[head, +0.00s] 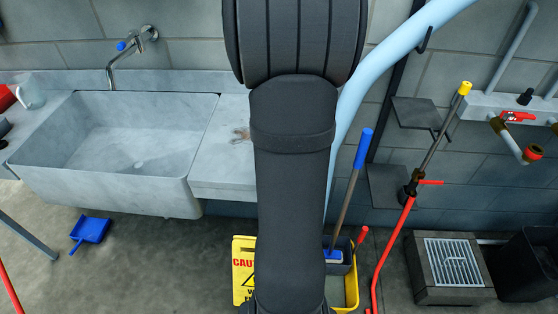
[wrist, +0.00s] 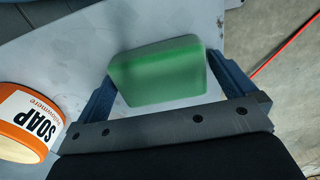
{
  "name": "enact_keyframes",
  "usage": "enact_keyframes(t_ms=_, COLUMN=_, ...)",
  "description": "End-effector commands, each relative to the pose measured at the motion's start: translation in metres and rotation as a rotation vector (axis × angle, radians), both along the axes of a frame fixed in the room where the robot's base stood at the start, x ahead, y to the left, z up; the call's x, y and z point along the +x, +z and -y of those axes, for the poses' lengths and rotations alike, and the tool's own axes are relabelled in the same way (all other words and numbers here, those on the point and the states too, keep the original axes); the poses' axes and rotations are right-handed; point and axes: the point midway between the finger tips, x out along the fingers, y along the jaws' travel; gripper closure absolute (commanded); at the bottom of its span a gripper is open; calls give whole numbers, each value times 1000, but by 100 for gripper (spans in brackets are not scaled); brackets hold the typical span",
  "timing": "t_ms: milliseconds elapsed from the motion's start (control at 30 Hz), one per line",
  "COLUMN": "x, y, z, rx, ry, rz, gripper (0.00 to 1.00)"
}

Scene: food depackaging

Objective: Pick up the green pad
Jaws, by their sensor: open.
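The green pad (wrist: 160,75) shows in the wrist view as a rounded green block, on or just above a pale grey surface. My gripper (wrist: 160,65) is open, with one blue-grey finger on each side of the pad. The right finger looks very close to the pad, and a gap shows at the left. I cannot tell whether either finger touches it. In the head view my dark arm fills the middle, and neither the pad nor my gripper can be seen there.
In the head view a grey sink (head: 130,145) is at left.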

Motion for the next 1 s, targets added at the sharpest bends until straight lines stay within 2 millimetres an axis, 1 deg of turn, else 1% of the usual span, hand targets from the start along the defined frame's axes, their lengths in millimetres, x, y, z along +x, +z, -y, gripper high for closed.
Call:
enact_keyframes(t_ms=33, x=0, y=0, z=0, rx=0, ry=0, rz=0, gripper=4)
enact_keyframes(t_ms=67, x=0, y=0, z=0, rx=0, ry=0, rz=0, gripper=10)
enact_keyframes(t_ms=100, x=0, y=0, z=0, rx=0, ry=0, rz=0, gripper=18)
enact_keyframes(t_ms=200, x=0, y=0, z=0, rx=0, ry=0, rz=0, gripper=36)
enact_keyframes(t_ms=467, x=0, y=1, z=0, rx=0, ry=0, rz=1, gripper=36)
enact_keyframes(t_ms=567, x=0, y=4, z=0, rx=0, ry=0, rz=2, gripper=36)
enact_keyframes(t_ms=667, x=1, y=12, z=0, rx=0, ry=0, rz=2, gripper=36)
enact_keyframes(t_ms=767, x=1, y=27, z=0, rx=1, ry=0, rz=5, gripper=36)
enact_keyframes(t_ms=833, x=1, y=40, z=0, rx=1, ry=0, rz=5, gripper=36)
enact_keyframes(t_ms=867, x=0, y=46, z=2, rx=1, ry=-1, rz=6, gripper=36)
enact_keyframes(t_ms=900, x=-5, y=50, z=12, rx=0, ry=-6, rz=3, gripper=36)
enact_keyframes(t_ms=1000, x=-14, y=64, z=34, rx=0, ry=-7, rz=5, gripper=36)
